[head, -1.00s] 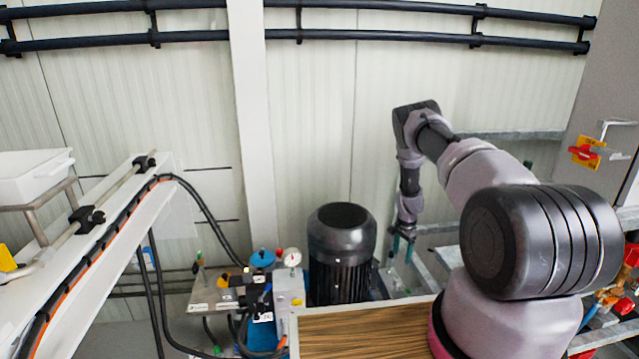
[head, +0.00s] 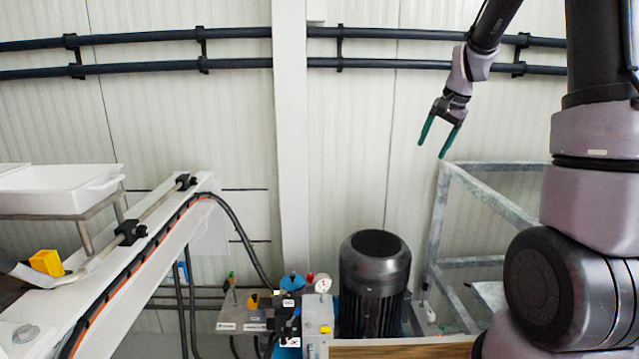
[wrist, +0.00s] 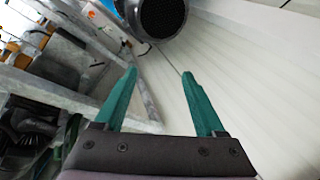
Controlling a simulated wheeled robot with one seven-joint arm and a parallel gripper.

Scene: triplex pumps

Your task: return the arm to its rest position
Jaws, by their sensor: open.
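My gripper (head: 432,138) hangs from my raised arm at the upper right of the head view, in front of the white panelled wall. Its two green fingers point down and are apart, with nothing between them. In the wrist view my gripper (wrist: 160,82) also shows open and empty. My arm's larger links fill the right edge of the head view.
A black motor (head: 375,285) stands below and left of my gripper; it also shows in the wrist view (wrist: 162,15). A grey metal frame (head: 440,215) is below my gripper. Dark pipes (head: 240,65) run along the wall. A white tray (head: 60,190) is at left.

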